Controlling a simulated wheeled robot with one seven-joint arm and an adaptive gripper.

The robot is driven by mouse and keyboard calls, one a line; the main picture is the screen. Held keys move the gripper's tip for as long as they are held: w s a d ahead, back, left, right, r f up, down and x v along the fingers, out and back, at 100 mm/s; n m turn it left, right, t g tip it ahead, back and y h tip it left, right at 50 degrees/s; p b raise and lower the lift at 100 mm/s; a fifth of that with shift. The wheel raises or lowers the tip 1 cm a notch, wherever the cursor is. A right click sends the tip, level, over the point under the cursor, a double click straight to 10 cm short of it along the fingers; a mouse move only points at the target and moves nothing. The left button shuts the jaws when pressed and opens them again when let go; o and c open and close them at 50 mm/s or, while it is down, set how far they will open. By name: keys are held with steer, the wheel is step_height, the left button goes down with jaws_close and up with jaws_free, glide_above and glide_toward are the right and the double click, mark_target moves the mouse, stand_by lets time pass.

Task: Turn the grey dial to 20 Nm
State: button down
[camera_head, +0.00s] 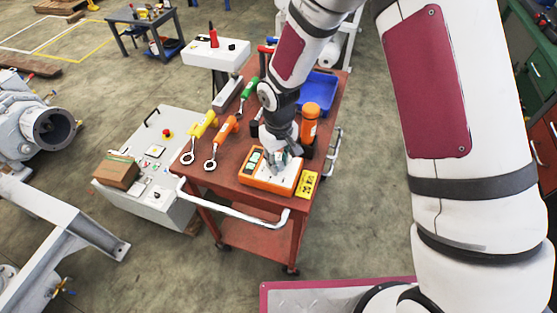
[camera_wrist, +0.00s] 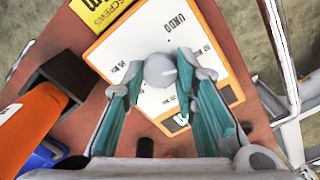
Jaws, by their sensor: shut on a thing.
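The grey dial (camera_wrist: 160,71) is a round knob on the white face of an orange-edged box (camera_wrist: 143,31). My gripper (camera_wrist: 158,74) has its teal-padded fingers on either side of the dial and is shut on it. The small printed labels around the dial are too blurred to read, so its setting cannot be told. In the head view the orange box (camera_head: 257,181) lies on the red cart, with my gripper (camera_head: 279,157) over its face. The dial is hidden there by my gripper.
A grey control box (camera_head: 185,128) stands left of the cart.

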mark_target(279, 164)
steer(key=m, duration=0.4)
steer(key=shift+p, duration=0.3)
steer(key=shift+m+p, duration=0.3)
steer(key=shift+m, duration=1.8)
steer(key=c, duration=1.3)
jaws_free()
step_height(279, 164, up, 12)
